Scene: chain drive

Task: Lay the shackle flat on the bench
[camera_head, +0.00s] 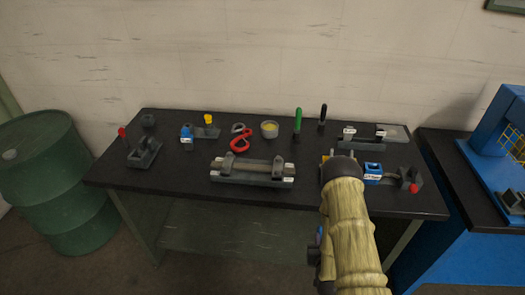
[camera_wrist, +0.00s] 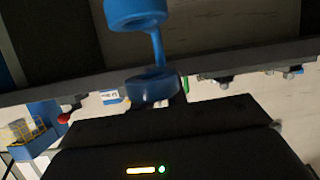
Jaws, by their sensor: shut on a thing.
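My gripper (camera_wrist: 165,97) is shut on a blue piece (camera_wrist: 137,12) in the wrist view. The piece has two thick rounded ends joined by a thin bar; I take it for the shackle, seen end-on. It stands out from the jaws, and its far end is cut off by the picture's top edge.
A long grey fixture (camera_head: 252,178) sits at the bench's front middle. A red figure-eight piece (camera_head: 240,140), a small cup (camera_head: 270,129), and green (camera_head: 298,120) and black (camera_head: 323,116) upright handles stand behind. A blue block (camera_head: 372,174) lies right of my arm. The bench's front left is clear.

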